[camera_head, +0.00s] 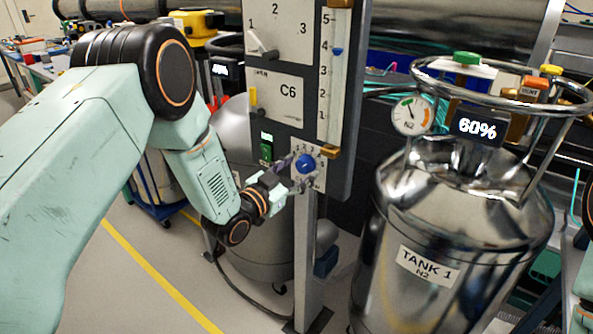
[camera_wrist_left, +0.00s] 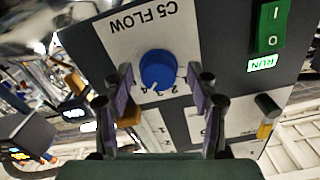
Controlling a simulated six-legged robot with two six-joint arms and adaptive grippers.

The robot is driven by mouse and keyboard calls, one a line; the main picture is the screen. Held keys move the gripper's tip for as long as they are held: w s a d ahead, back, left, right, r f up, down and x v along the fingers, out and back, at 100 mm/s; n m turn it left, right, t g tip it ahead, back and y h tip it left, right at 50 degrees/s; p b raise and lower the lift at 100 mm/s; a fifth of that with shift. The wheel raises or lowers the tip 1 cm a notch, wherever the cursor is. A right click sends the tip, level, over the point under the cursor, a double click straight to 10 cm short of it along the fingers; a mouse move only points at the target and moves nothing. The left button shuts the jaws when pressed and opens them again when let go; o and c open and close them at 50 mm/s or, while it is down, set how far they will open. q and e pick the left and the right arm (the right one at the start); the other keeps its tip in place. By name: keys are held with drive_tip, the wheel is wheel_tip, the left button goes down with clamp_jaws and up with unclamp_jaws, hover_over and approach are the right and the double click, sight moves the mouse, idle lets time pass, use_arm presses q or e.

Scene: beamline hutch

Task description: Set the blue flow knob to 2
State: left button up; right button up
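The blue flow knob (camera_head: 305,163) sits low on the grey panel, on a white plate with a ring of numerals. It also shows in the left wrist view (camera_wrist_left: 157,70), upside down, under the label C5 FLOW. A pale pointer mark shows on its edge nearest the numerals; which numeral it meets is too small to tell for sure. My left gripper (camera_head: 284,174) is close in front of the knob. In the wrist view its two purple-padded fingers stand apart, one on each side of the knob, with nothing gripped. My right gripper is out of view.
A green switch (camera_wrist_left: 271,22) with a lit RUN label is beside the knob plate.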

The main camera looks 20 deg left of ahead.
use_arm(q)
drive_tip(key=shift+c, duration=0.7)
drive_tip(key=shift+d, duration=0.25)
drive_tip(key=c, duration=0.4)
drive_tip(key=shift+a, duration=0.1)
drive_tip(key=c, duration=0.5)
drive_tip(key=shift+o, duration=0.2)
drive_tip(key=shift+f+n, duration=0.1)
drive_tip(key=shift+n, duration=0.3)
drive_tip(key=n, duration=0.5)
drive_tip(key=shift+n, duration=0.3)
drive_tip(key=n+p, duration=0.1)
drive_tip(key=n, duration=0.4)
drive_tip(key=shift+s+f, duration=0.1)
drive_tip(key=shift+f, duration=0.05)
drive_tip(key=shift+n, duration=0.3)
